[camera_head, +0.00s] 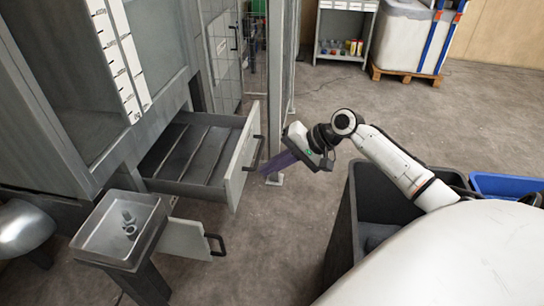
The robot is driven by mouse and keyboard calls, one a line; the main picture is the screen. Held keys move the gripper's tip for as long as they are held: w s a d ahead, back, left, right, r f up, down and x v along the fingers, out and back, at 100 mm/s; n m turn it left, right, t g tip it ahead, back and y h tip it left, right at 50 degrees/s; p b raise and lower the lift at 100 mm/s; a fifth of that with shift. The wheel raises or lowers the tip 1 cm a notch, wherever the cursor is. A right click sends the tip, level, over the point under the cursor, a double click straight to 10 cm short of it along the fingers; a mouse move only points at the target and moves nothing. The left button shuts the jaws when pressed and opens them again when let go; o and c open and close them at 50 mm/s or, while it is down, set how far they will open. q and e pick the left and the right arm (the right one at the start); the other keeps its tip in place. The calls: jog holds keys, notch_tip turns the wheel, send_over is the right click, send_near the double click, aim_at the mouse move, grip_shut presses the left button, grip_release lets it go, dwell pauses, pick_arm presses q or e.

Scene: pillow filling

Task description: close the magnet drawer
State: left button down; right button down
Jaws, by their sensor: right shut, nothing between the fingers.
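A grey drawer (239,168) stands pulled out of the tall cabinet at the left. Its inside has long dividers and I see no items in it. A dark bar handle (257,150) is on its front panel. My right gripper (268,171) is shut and empty, just to the right of the drawer front, with its fingers pointing left and down toward it. I cannot tell whether the fingertips touch the front or handle. My left gripper is not in view.
A small metal tray (98,238) with metal parts stands on a post at the lower left. A lower panel with a dark handle (215,245) sits below the drawer. A dark bin (348,205) stands at lower right. The floor between is clear.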

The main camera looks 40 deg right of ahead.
aim_at(230, 180)
jog(key=w+a+f, duration=0.1)
jog(key=w, duration=0.1)
jog(key=w+a+f+b, duration=0.1)
jog(key=w+a, duration=0.1)
jog(key=w+a+f, duration=0.2)
jog(key=shift+w+a+b, duration=0.15)
jog(key=shift+a+b, duration=0.1)
jog(key=shift+b, duration=0.05)
jog(key=shift+w, duration=0.1)
